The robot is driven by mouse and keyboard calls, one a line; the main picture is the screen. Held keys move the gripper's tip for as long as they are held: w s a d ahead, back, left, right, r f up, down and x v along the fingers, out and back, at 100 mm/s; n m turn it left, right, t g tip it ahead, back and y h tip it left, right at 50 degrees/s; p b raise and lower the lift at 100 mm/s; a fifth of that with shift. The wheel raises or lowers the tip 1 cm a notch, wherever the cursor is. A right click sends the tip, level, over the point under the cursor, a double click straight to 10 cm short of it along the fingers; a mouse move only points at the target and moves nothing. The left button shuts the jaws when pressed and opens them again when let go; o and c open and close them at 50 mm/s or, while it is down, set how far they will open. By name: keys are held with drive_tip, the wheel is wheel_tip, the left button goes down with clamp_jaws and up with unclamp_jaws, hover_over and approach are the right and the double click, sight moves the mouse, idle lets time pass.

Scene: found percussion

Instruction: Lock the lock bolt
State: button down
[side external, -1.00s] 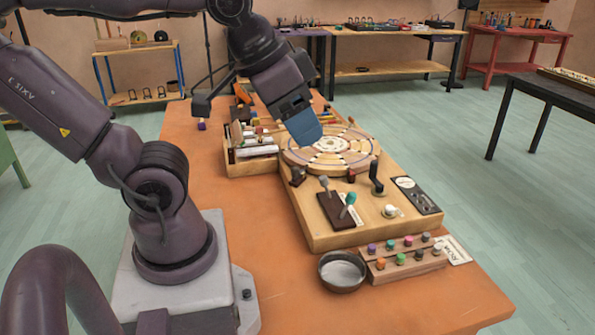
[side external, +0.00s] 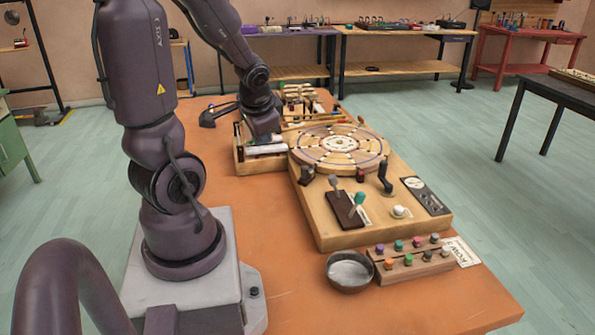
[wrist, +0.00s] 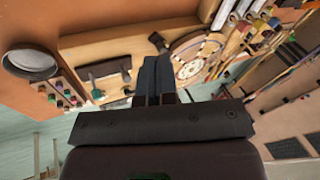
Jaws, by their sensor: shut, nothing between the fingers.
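The wooden base board (side external: 325,228) carries a round patterned disc (side external: 308,160) and several small fittings. I cannot tell for sure which fitting is the lock bolt. A small dark bracket (side external: 308,174) stands at the disc's near left edge, and it also shows in the wrist view (wrist: 158,41). A small dark red block (side external: 361,175) sits at the disc's near edge.
The parts tray (side external: 262,165) holds sticks and tubes. A metal bowl (side external: 350,272) and a peg rack (side external: 412,268) stand in front.

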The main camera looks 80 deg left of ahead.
sight(307, 170)
drive_tip(key=s+a+f+m+t, duration=0.2)
drive_tip(key=s+a+f+m, duration=0.15)
drive_tip(key=f, duration=0.25)
drive_tip(key=w+d+m+t+h, duration=0.1)
drive_tip(key=w+m+t, duration=0.1)
drive_tip(key=w+m, duration=0.1)
drive_tip(key=w+d+m+t+h, duration=0.1)
drive_tip(key=m, duration=0.1)
drive_tip(key=shift+w+d+t+h, duration=0.3)
drive_tip(key=shift+t, duration=0.1)
drive_tip(key=w+a+f, duration=0.5)
drive_tip(key=w+f, duration=0.3)
drive_tip(key=shift+a, duration=0.15)
